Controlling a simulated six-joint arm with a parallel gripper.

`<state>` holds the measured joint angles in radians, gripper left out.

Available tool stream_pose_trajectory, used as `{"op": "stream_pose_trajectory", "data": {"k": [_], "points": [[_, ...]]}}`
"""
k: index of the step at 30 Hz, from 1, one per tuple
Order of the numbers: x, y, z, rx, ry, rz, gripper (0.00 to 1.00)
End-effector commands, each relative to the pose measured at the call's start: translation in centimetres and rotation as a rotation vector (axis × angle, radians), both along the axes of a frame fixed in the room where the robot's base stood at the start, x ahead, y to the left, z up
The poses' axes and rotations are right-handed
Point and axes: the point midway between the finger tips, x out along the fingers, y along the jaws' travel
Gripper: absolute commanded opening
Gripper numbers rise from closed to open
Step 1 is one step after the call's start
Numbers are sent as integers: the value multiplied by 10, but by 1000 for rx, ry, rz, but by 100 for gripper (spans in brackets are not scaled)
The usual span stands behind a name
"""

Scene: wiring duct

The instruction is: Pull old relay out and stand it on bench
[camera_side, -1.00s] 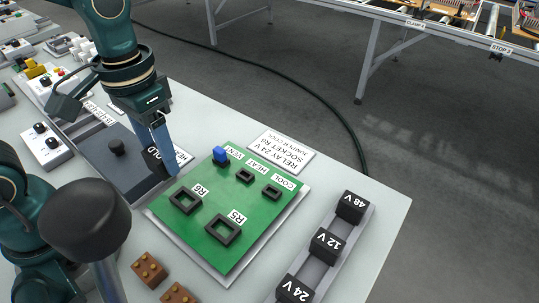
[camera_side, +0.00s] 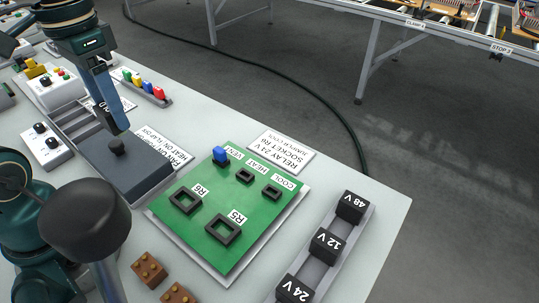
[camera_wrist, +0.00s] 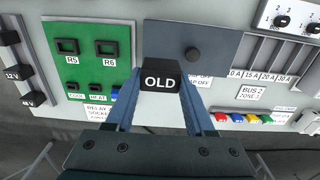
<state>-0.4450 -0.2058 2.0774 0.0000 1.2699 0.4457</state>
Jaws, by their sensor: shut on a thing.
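My gripper (camera_side: 116,122) is shut on the old relay, a black block (camera_wrist: 160,78) with a white OLD label. In the side view my fingers hang near the dark grey box with a knob, and the relay is mostly hidden there. The wrist view shows the relay between both fingers, overlapping the box's edge. I cannot tell its height above the bench. The green board (camera_side: 228,258) carries sockets R6 (camera_side: 186,201) and R5 (camera_side: 223,230), both empty frames. The bench (camera_side: 365,225) is light grey.
The dark box (camera_side: 140,175) with its knob (camera_side: 117,147) stands left of the board. Black 48 V, 12 V and 24 V blocks sit on a rail (camera_side: 312,272) at right. Coloured fuses (camera_side: 145,87) stand behind. Brown blocks (camera_side: 149,269) are in front. Bare bench lies right of the rail.

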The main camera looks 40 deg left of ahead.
Motion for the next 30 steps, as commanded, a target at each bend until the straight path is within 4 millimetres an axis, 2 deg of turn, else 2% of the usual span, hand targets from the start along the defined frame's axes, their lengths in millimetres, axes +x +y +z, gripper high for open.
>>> {"op": "stream_pose_trajectory", "data": {"k": [8, 30], "points": [[1, 0, 3, 1, -2, 0, 8], [1, 0, 32, 1, -1, 1, 8]]}}
